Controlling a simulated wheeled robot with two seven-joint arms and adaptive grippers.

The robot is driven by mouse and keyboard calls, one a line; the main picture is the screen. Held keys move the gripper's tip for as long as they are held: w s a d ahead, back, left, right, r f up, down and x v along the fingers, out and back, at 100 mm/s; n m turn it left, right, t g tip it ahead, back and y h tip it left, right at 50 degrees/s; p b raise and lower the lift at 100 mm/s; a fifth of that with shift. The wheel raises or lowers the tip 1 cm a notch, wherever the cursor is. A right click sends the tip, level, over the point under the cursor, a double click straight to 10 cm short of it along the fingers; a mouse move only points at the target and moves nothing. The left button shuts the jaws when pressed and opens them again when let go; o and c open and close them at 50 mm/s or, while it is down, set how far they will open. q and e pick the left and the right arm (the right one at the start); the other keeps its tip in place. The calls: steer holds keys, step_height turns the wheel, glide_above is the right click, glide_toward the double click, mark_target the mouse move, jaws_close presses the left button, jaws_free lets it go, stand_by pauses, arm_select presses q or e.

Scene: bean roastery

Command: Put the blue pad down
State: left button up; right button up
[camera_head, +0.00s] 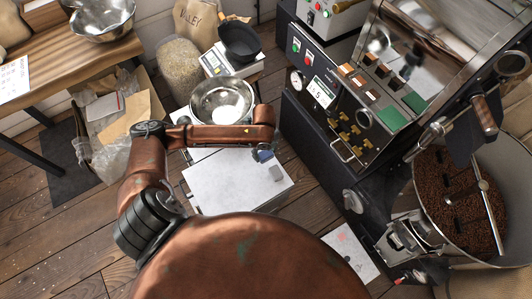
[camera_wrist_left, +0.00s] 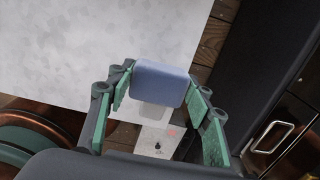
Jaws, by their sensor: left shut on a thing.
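The blue pad (camera_wrist_left: 162,83) is a small rounded block held between the green-lined fingers of my left gripper (camera_wrist_left: 160,92) in the left wrist view. In the head view the left gripper (camera_head: 264,149) hangs over the right part of a white tabletop (camera_head: 225,184), and a bit of the blue pad (camera_head: 265,156) shows below it. The pad appears to be above the surface, close to the top's right edge. A pale grey patch (camera_head: 277,173) lies beside it; I cannot tell whether it is a shadow or an object. My right gripper is not in view.
The roasting machine (camera_head: 337,110) rises close on the right. The left and front of the white top are clear.

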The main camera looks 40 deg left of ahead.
mark_target(264, 150)
arm_select(q)
steer(key=f, duration=0.1)
steer(key=w+a+f, duration=0.1)
steer(key=w+f+b, duration=0.1)
steer(key=shift+a+f, duration=0.15)
steer(key=shift+a, duration=0.25)
step_height(264, 150, down, 3)
steer(key=shift+w+a+f+b, duration=0.1)
steer(key=shift+w+b, duration=0.05)
steer(key=shift+b, duration=0.8)
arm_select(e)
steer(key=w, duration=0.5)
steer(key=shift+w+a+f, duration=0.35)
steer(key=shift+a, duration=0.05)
arm_select(q)
steer(key=shift+f, duration=0.2)
steer(key=o, duration=1.5)
steer(key=shift+o, duration=0.2)
steer(key=shift+r, duration=0.15)
